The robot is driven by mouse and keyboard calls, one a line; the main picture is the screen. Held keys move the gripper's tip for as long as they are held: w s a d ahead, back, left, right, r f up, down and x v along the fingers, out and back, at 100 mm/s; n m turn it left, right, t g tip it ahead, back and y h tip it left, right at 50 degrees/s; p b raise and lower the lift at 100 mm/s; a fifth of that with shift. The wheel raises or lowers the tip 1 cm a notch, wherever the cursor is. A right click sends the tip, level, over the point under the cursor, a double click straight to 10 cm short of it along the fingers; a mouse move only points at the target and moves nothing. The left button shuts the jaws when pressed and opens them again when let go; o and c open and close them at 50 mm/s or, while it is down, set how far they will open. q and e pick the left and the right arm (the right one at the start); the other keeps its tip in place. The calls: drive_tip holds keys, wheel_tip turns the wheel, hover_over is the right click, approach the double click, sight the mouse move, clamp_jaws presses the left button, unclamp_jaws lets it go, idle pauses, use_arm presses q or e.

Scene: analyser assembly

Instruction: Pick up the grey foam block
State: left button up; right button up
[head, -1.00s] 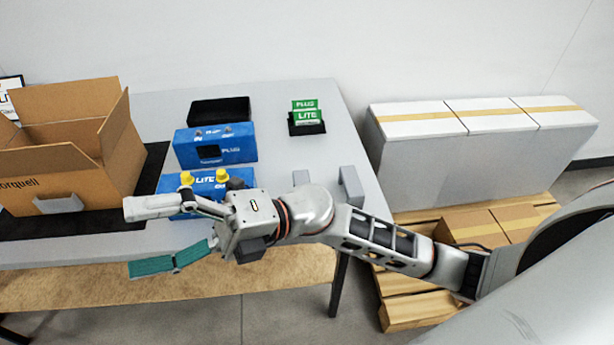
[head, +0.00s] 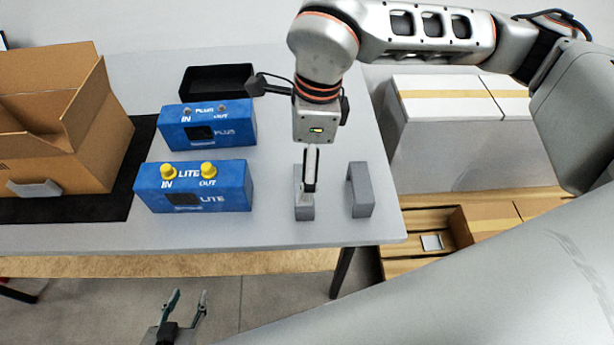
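A small grey block (head: 304,212) stands near the table's front right, partly hidden by my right gripper (head: 310,188). A second grey piece (head: 361,190), taller and shaped like an upside-down U, stands just right of it. My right gripper points straight down at the small block, its fingers seen edge-on. Whether they touch or grip it, I cannot tell. My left gripper (head: 188,300), with teal finger pads, is open and empty below the table's front edge, at the bottom of the view.
Two blue units, PLUG (head: 235,130) and LITE (head: 230,190) with yellow caps, stand left of the blocks. A black tray (head: 215,82) lies behind them. An open cardboard box (head: 60,150) stands on a black mat (head: 120,205). White boxes (head: 450,140) stand right of the table.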

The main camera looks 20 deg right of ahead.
drive_tip(key=shift+w+d+f, duration=0.15)
drive_tip(key=shift+d+f, duration=0.05)
wheel_tip(320, 180, down, 2)
drive_tip(key=shift+a+f, duration=0.15)
drive_tip(key=shift+f, duration=0.05)
wheel_tip(320, 180, down, 5)
drive_tip(key=shift+r, duration=0.1)
drive_tip(key=shift+c, duration=0.3)
drive_tip(key=c, duration=0.9)
